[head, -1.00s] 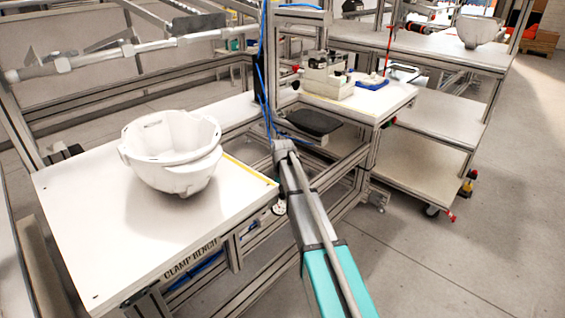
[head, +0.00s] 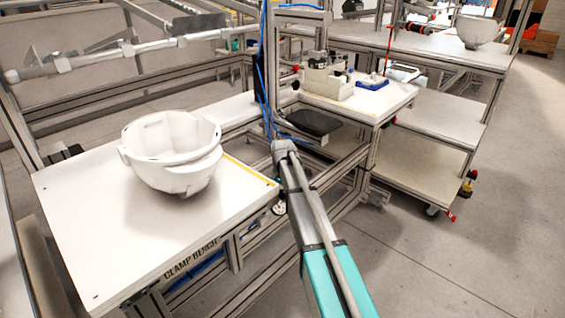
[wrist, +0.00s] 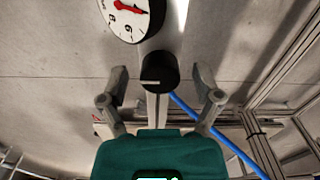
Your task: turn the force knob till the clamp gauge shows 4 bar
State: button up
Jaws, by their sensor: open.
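The force knob (wrist: 159,72) is round and black with a pale line across it, in the upper middle of the wrist view. The clamp gauge (wrist: 134,14) has a white dial, black rim and red needle, just above the knob in that view. The dial's top is cut off and I cannot read the needle's value surely. My gripper (wrist: 161,77) is open, its two fingers on either side of the knob with a gap showing at each side. In the head view my arm reaches toward the bench's right edge and the gripper cannot be made out.
The clamp bench (head: 90,225) carries a white helmet shell (head: 170,155). Metal frame posts and a blue hose (wrist: 215,130) run close to my gripper. Open floor lies to the right.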

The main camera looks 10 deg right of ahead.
jog(key=m, duration=0.4)
notch_tip(320, 180, up, 14)
jog(key=p, duration=1.3)
jog(key=shift+p, duration=0.4)
